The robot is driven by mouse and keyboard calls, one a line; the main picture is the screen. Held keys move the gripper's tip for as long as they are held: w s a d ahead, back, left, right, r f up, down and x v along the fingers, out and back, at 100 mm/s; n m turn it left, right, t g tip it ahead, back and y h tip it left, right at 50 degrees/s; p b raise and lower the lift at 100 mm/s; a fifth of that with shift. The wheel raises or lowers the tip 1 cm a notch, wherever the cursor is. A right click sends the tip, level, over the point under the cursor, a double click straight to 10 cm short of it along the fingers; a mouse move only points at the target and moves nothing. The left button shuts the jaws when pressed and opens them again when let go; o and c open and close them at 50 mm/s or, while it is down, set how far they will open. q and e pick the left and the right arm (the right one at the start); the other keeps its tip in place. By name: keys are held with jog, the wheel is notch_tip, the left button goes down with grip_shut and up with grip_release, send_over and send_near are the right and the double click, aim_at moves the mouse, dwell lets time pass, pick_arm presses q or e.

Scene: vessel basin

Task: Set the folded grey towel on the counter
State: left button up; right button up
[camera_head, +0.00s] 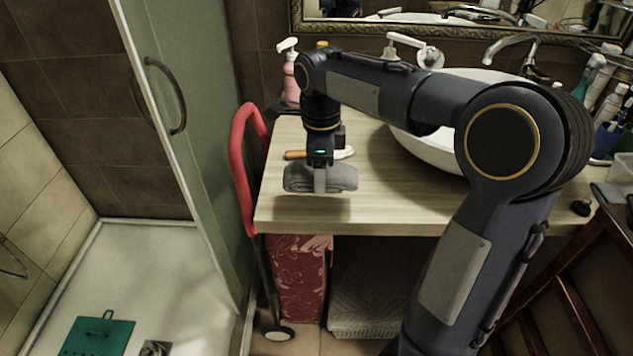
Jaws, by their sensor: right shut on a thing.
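A small gap seems to lie between towel and counter, but contact is hard to judge from this angle. My left gripper is not in view.
A white basin (432,150) stands on the counter, partly behind my right arm. A pink pump bottle (291,80) is at the back left. A wooden-handled brush (295,154) lies behind the towel. A red-handled cart (238,165) stands left of the counter. The front strip is clear.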

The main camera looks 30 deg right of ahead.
jog(key=shift+w+f, duration=0.7)
jog(key=shift+f, duration=0.15)
jog(key=shift+w+f+b, duration=0.15)
jog(key=shift+f+b, duration=0.15)
jog(key=shift+f, duration=1.4)
jog(key=shift+f, duration=0.1)
jog(key=o, duration=1)
jog(key=shift+c, duration=0.2)
